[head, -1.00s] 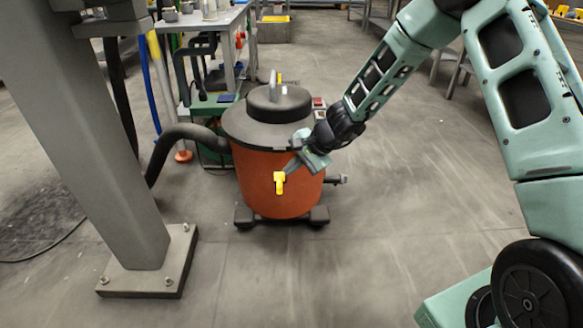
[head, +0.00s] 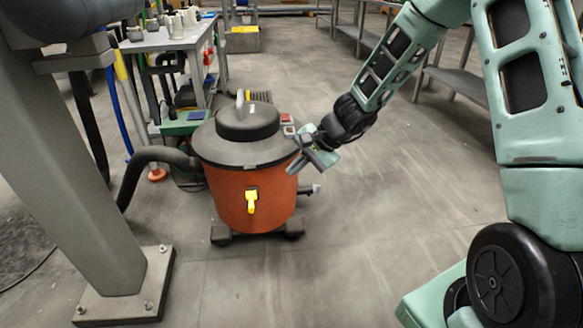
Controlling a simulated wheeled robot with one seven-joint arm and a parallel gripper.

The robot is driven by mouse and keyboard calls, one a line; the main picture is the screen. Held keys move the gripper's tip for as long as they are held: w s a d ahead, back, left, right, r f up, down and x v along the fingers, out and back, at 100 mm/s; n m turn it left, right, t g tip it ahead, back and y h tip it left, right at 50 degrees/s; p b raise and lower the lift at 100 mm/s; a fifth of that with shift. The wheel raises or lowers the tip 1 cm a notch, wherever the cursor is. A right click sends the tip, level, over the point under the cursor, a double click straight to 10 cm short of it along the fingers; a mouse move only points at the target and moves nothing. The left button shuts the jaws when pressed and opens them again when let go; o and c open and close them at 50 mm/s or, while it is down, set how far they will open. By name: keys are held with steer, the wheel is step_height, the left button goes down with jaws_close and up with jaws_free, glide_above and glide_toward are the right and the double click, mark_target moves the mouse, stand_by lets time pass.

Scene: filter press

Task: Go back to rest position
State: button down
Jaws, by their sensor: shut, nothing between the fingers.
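My gripper (head: 296,168) is at the end of my green arm, in the middle of the head view. It is shut and empty. It hangs in front of the right side of an orange vacuum drum (head: 254,201) with a dark grey lid (head: 243,147). I cannot tell the exact gap between the fingertips and the drum.
A grey steel column (head: 62,160) with a bolted base plate (head: 125,296) stands at the left. A black hose (head: 150,157) joins the drum's left side. A cluttered workbench (head: 165,38) is behind. Shelving (head: 455,82) stands at the back right. Floor (head: 350,235) in front is clear.

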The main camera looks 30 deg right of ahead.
stand_by(0.3)
steer(key=s+a+r+n+g, duration=0.2)
steer(key=s+a+r+n, duration=0.25)
steer(key=s+a, duration=0.35)
steer(key=s+a+r+n+g, duration=0.2)
steer(key=s+a+r+n, duration=0.1)
steer(key=s+a+n, duration=0.35)
steer(key=s+r+n+h, duration=0.3)
steer(key=s+n+h, duration=0.35)
steer(key=s, duration=1.05)
step_height(320, 180, up, 34)
steer(key=n+p, duration=0.2)
steer(key=p, duration=3.1)
steer(key=shift+d+y+p, duration=0.3)
steer(key=shift+d+y, duration=0.1)
steer(key=shift+y, duration=0.05)
